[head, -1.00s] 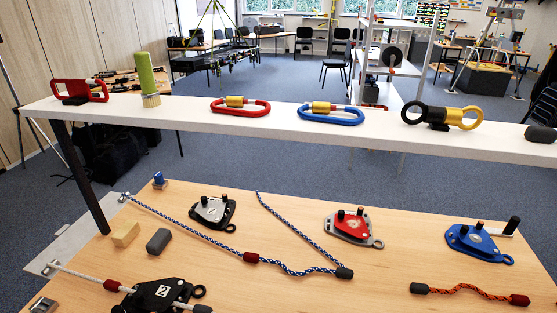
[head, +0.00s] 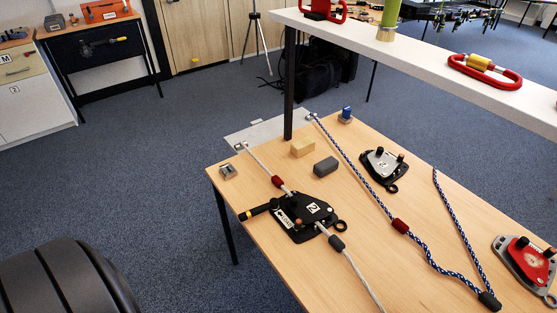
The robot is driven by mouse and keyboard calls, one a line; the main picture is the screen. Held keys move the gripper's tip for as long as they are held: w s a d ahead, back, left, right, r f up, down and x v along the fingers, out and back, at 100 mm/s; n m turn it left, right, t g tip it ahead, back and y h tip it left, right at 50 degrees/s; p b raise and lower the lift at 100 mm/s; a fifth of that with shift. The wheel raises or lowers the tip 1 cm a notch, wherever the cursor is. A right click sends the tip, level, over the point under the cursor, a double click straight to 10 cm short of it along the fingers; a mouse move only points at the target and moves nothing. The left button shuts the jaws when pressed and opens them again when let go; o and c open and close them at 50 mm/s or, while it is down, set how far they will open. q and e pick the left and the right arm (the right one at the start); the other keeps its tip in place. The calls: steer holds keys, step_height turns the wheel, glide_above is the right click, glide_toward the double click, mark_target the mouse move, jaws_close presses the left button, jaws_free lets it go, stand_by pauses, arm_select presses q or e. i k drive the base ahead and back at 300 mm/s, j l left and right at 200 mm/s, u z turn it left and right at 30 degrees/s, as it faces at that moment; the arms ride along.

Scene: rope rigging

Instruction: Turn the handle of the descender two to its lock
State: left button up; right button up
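Descender two, a black plate device marked "2" (head: 308,222), lies on the near left part of the wooden table. Its black handle (head: 260,208) has a yellow band near its outer end and sticks out to the left, past the table's edge. A white rope (head: 256,160) runs through the descender, with a red sleeve (head: 278,182) on the far side and a dark sleeve (head: 337,242) on the near side. Neither gripper is in view.
Close to the descender on the table (head: 232,177) are a dark grey block (head: 326,166), a wooden block (head: 302,148) and a metal fitting (head: 228,171). A silver descender (head: 383,167) and a red one (head: 526,262) lie farther right. A white shelf (head: 420,62) spans above the back.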

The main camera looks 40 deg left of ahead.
mark_target(274, 203)
steer(key=u, duration=1.4)
